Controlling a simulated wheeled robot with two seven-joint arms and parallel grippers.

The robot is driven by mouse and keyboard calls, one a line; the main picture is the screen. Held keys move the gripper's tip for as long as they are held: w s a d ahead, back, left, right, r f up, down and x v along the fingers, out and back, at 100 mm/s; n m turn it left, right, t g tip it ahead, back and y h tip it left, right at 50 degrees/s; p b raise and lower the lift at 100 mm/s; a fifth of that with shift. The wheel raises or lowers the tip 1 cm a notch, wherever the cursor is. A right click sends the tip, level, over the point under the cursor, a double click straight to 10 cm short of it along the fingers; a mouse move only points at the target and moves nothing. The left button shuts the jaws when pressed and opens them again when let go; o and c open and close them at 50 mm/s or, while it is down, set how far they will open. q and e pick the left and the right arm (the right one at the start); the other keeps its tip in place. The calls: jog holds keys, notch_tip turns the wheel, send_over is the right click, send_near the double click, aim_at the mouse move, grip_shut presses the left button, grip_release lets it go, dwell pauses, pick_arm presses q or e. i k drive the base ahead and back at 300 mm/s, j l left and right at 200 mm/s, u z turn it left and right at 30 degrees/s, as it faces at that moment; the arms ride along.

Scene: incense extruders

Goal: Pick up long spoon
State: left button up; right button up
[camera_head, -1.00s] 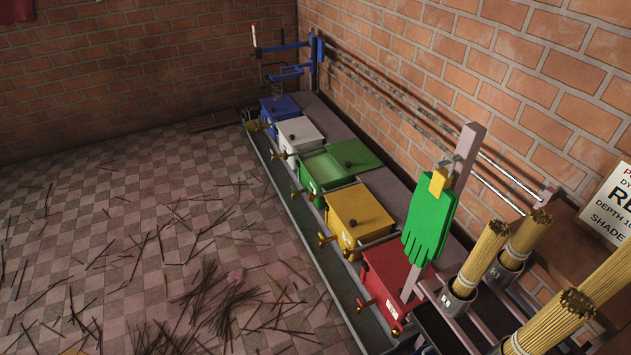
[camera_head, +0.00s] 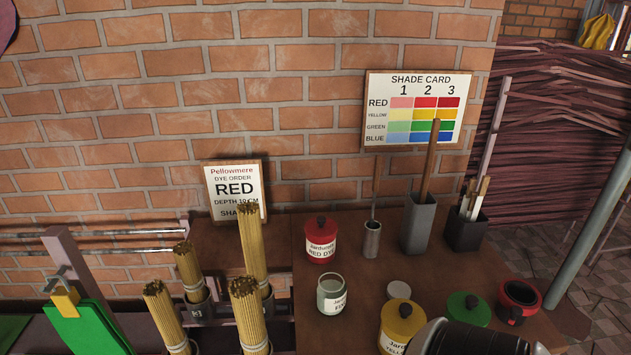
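A thin long-handled tool (camera_head: 375,192) stands upright in a small metal cup (camera_head: 372,241) on the brown table. It may be the long spoon, but its lower end is hidden in the cup. To its right, a thicker wooden-handled tool (camera_head: 430,160) stands in a tall grey holder (camera_head: 418,225), with its lower end hidden too. Several shorter handles (camera_head: 474,197) stick out of a dark box (camera_head: 466,231) further right. Neither of my grippers shows. A dark and pale rounded part at the bottom right edge looks like my arm.
On the brown table (camera_head: 352,262) are a red-dye jar (camera_head: 320,240), a glass jar (camera_head: 332,294), a yellow jar (camera_head: 401,325), a green lid (camera_head: 468,309) and a red pot (camera_head: 519,299). Incense bundles (camera_head: 252,250) stand at left. A grey pole (camera_head: 590,235) rises at right.

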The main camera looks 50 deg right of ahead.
aim_at(376, 176)
jog(key=z, duration=2.05)
jog(key=j+u, duration=0.25)
jog(key=j, duration=0.2)
jog(key=i+j+u, duration=0.15)
jog(key=j+u, duration=0.15)
jog(key=j, duration=0.15)
